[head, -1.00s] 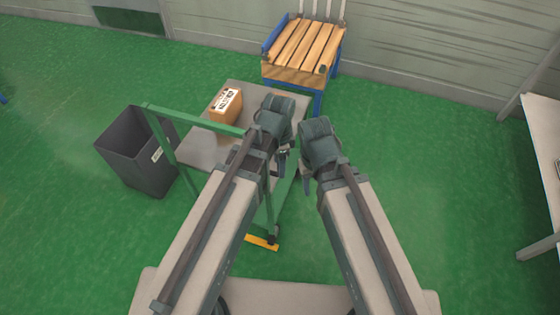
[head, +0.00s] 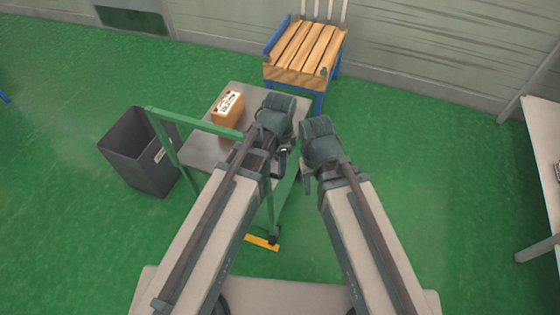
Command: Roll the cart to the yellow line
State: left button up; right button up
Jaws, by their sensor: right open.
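The cart has a grey flat deck (head: 205,148) and a green handle frame (head: 195,122) on its near side. A brown box with a white label (head: 228,107) sits on the deck. A short piece of the yellow line (head: 262,242) shows on the floor beside the foot of the frame's right post. My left gripper (head: 282,163) is by the right end of the handle; my arm hides part of the bar, and I cannot tell whether the jaws hold it. My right gripper (head: 307,182) is open and empty, just right of the handle frame.
A dark grey bin (head: 140,155) stands close to the cart's left. A wooden-slatted stand with a blue frame (head: 305,48) is behind the cart, by the wall. A white table (head: 543,140) is at the right edge. Green floor between cart and table is clear.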

pick_arm(q)
notch_tip(320, 180, up, 12)
jog(key=p, duration=1.1)
jog(key=shift+f, duration=0.1)
jog(key=shift+s, duration=0.25)
jog(key=s+a+n+y, duration=0.1)
jog(key=s+n, duration=0.6)
jog(key=n, duration=0.3)
jog(key=shift+a, duration=0.1)
dwell(0.4)
